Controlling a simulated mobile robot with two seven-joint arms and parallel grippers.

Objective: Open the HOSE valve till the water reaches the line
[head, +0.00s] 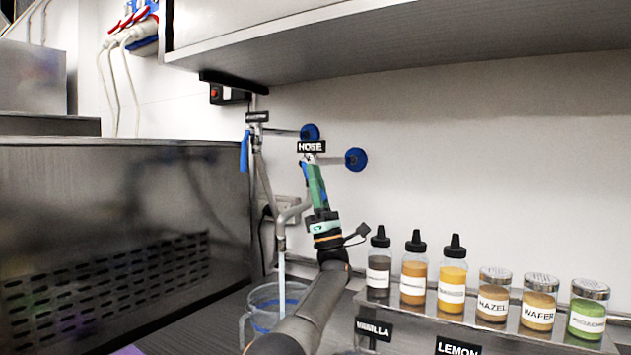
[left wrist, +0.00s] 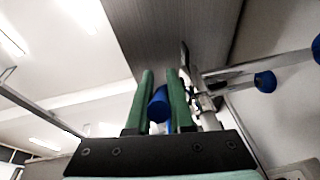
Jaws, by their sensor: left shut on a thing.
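The black HOSE sign (head: 311,147) is on the wall pipework. My left gripper (head: 316,185) reaches up just below it. Its green fingers are shut on the blue HOSE valve handle (left wrist: 158,104), seen between them in the left wrist view. In the head view the fingers mostly hide that handle. A bent grey spout (head: 284,222) hangs left of the gripper. A pale stream of water (head: 282,268) runs from it into a clear jug (head: 262,293). Blue shows low on the jug; I cannot tell the line from the water level. My arm hides its right side. My right gripper is not in view.
A second tap with a blue lever (head: 244,151) is to the left. Two blue round knobs (head: 355,159) stick out from the wall. Bottles and jars (head: 493,297) stand on a metal rack at right. A shelf (head: 400,50) overhangs, and a steel machine (head: 120,230) stands at left.

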